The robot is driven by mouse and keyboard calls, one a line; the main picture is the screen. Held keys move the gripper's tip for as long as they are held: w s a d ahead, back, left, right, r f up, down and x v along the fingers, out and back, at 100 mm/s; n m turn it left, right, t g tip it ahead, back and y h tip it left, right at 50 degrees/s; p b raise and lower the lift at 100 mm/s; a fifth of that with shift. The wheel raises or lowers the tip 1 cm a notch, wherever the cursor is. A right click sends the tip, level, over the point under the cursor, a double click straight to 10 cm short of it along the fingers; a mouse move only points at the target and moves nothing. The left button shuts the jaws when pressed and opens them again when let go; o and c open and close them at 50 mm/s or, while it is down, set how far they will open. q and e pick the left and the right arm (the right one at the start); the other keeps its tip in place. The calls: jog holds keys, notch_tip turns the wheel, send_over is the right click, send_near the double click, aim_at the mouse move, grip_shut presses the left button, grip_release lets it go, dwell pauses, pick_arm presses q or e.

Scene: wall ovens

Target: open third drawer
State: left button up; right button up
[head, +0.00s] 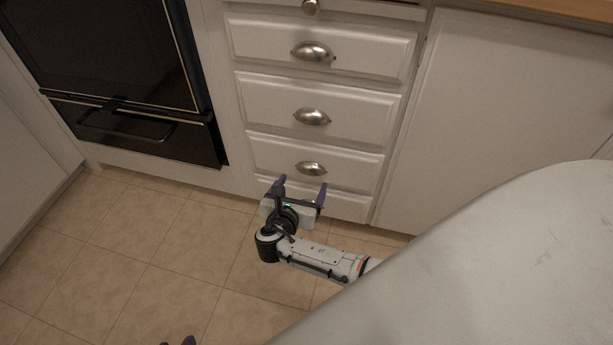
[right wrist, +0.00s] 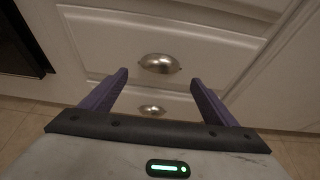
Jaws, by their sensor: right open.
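A white drawer stack shows in the head view, with cup handles on the upper drawer (head: 265,45), the middle drawer (head: 260,98) and the lower drawer (head: 265,150). My right gripper (head: 301,184) is open and empty, in front of the stack, just below the lower cup handle (head: 310,168) in the picture. In the right wrist view, one cup handle (right wrist: 159,64) shows just beyond the spread fingers and another (right wrist: 152,110) between them. A dark tip of my left gripper (head: 180,341) shows at the bottom edge.
A black oven (head: 110,50) with a handled lower panel (head: 130,125) stands left of the drawers. A plain white cabinet door (head: 490,110) is on the right. Tiled floor (head: 130,250) lies open at the lower left. A wooden counter edge (head: 560,10) is at the upper right.

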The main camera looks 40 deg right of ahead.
aim_at(309, 173)
jog(key=b+x, duration=0.1)
jog(key=x, duration=0.3)
jog(key=shift+w+d+f+b, duration=0.15)
jog(key=shift+f+b, duration=0.15)
jog(key=shift+b, duration=0.1)
pick_arm(q)
jog(key=shift+w+d+r+t+h, duration=0.2)
jog(key=shift+d+r+t+h, duration=0.05)
jog(key=shift+d+r, duration=0.2)
jog(key=shift+w+d+r+t+h, duration=0.2)
jog(key=shift+d+r+t+h, duration=0.05)
jog(key=shift+d+r, duration=0.2)
pick_arm(e)
jog(key=shift+w+d, duration=0.3)
jog(key=shift+d, duration=0.1)
